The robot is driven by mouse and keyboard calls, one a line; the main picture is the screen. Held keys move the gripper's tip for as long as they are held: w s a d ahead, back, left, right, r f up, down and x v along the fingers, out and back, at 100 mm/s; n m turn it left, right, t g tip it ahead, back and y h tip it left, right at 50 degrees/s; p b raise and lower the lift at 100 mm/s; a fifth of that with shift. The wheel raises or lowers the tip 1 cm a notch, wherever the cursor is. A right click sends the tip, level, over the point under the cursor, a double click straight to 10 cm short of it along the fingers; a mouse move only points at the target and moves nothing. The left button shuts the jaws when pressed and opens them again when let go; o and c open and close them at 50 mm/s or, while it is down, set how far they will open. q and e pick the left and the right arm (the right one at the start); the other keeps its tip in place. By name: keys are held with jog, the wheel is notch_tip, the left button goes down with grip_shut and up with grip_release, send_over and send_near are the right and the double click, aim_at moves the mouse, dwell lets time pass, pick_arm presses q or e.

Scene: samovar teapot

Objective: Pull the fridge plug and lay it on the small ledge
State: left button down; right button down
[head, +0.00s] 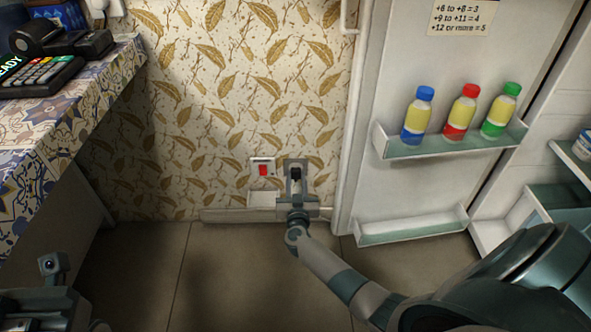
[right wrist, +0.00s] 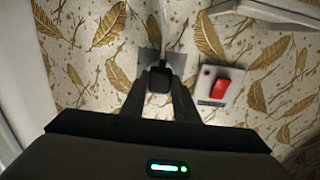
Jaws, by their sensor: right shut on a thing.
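My right gripper (head: 296,170) is shut on the black fridge plug (right wrist: 159,80), in front of the papered wall. A pale cable runs from the plug in the right wrist view. The white wall plate with a red switch (head: 263,169) is left of the gripper in the head view and right of the plug in the right wrist view (right wrist: 216,87). The plug appears beside this plate; its exact gap from the wall is unclear. The small white ledge (head: 262,199) sits just below the plate, left of the gripper. Part of my left gripper (head: 52,268) shows at lower left, its jaws unclear.
The open fridge door (head: 440,30) stands right of the gripper, with three bottles on its upper shelf (head: 455,146) and an empty lower shelf (head: 412,228). A patterned counter (head: 60,130) with a card terminal (head: 35,72) is at left. The floor (head: 200,270) between is clear.

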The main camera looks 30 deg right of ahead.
aim_at(295, 177)
jog(key=shift+p+v, duration=1.5)
jog(key=shift+v, duration=0.7)
jog(key=shift+a, duration=0.15)
jog(key=shift+s+a+f, duration=0.2)
jog(key=shift+a, duration=0.45)
jog(key=shift+s+a+f, duration=0.15)
jog(key=shift+a+f, duration=0.1)
jog(key=shift+a, duration=0.4)
jog(key=shift+s+a+f, duration=0.2)
jog(key=shift+a, duration=0.45)
jog(key=shift+w+a+f, duration=0.1)
jog(key=shift+a+f, duration=0.1)
jog(key=w+a+f+b, duration=0.3)
jog(key=w+a, duration=0.1)
jog(key=a, duration=0.3)
jog(key=shift+f+b, duration=0.3)
jog(key=shift+f, duration=0.05)
dwell(1.1)
jog(key=shift+w, duration=0.1)
jog(key=shift+w+d, duration=0.15)
jog(key=shift+w, duration=0.05)
dwell(0.3)
